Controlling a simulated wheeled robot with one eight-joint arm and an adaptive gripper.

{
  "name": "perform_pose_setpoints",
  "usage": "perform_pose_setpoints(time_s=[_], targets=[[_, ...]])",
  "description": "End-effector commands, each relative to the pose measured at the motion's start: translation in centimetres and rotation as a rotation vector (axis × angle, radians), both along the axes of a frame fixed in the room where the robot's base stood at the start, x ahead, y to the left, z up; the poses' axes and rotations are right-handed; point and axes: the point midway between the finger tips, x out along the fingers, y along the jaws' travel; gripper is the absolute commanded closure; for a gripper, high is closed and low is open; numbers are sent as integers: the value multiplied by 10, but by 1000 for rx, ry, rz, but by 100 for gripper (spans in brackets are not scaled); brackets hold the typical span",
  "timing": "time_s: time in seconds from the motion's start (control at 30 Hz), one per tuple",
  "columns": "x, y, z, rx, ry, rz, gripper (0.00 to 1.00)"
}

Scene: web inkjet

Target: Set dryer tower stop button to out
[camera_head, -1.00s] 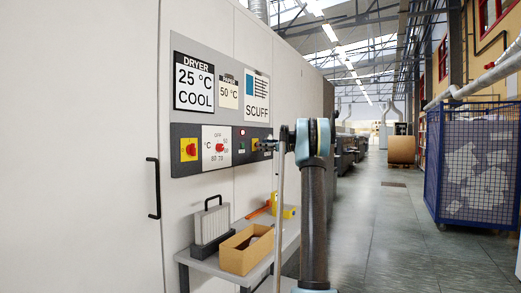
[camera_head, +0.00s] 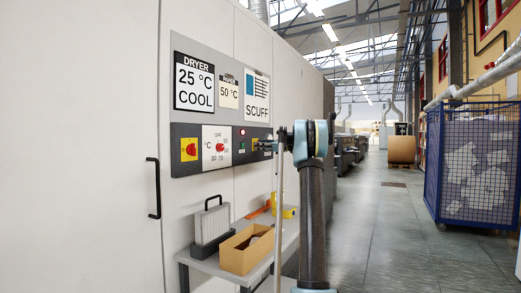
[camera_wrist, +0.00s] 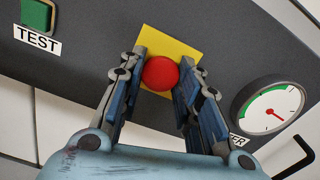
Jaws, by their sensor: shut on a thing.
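The stop button is a round red knob (camera_wrist: 160,73) on a yellow square plate (camera_wrist: 184,46), seen in the wrist view. My gripper (camera_wrist: 161,80) has one finger on each side of the red knob and is shut on it. In the head view my gripper (camera_head: 268,145) is at the right end of the dark control panel (camera_head: 186,130), in front of the yellow plate (camera_head: 255,145). There the gripper and arm hide the red knob. How far the knob stands out from its plate cannot be told.
The panel also has a yellow-backed red switch (camera_head: 189,149), a temperature dial (camera_head: 219,147) and a green TEST button (camera_wrist: 36,14). A round gauge (camera_wrist: 273,112) sits right of the knob in the wrist view. A shelf (camera_head: 210,265) with boxes stands below. The aisle floor is clear.

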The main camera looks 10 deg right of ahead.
Motion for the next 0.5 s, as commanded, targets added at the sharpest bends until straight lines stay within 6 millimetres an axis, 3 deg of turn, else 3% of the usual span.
perform_pose_setpoints(time_s=[0.3, 0.33, 0.4, 0.5], targets=[[-5, -9, 0, -1, 0, -1, 100], [-6, -9, 0, -1, 0, -1, 62], [-5, -9, 0, -1, 0, -1, 48], [-5, -9, 0, -1, 0, -1, 48]])
